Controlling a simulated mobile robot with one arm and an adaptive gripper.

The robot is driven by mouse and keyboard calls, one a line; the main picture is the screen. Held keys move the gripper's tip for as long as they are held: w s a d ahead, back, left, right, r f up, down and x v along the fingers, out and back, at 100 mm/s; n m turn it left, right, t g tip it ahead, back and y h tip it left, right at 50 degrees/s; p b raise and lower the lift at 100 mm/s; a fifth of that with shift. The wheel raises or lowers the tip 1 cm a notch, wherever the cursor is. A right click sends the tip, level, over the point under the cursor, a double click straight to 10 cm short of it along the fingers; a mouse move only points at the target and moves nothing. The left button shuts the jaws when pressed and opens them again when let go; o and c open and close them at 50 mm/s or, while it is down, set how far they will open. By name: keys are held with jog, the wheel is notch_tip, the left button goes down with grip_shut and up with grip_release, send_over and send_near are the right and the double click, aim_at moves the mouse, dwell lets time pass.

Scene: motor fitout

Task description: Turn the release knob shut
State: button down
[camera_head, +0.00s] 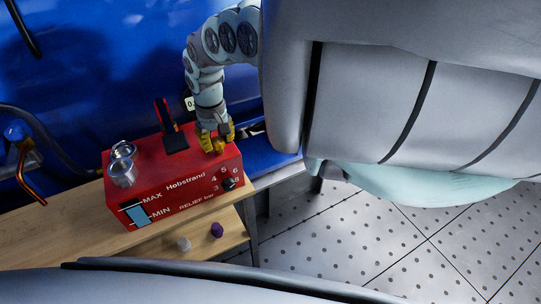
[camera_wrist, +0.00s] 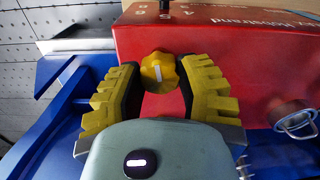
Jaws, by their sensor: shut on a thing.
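The release knob (camera_wrist: 158,72) is yellow and lobed, with a white line on it, on top of the red Hobstrand unit (camera_head: 165,168). In the wrist view the line runs nearly up and down, tilted slightly. My gripper (camera_head: 214,140) points down at the right part of the unit's top. In the wrist view my gripper (camera_wrist: 160,80) has its yellow fingers with dark pads on either side of the knob, shut on it. In the head view my fingers hide the knob.
A black knob (camera_head: 229,184) with a number scale and a level window (camera_head: 138,215) are on the unit's front. Metal fittings (camera_head: 122,168) and a black lever (camera_head: 172,135) stand on its top. The wooden bench (camera_head: 60,230) holds a purple cap (camera_head: 216,230) on its lower shelf.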

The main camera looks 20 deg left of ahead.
aim_at(217, 140)
jog(key=shift+m, duration=0.9)
jog(key=c, duration=0.5)
grip_release()
notch_tip(217, 140, up, 12)
jog(key=shift+d, duration=0.1)
jog(key=shift+w, duration=0.1)
dwell(0.5)
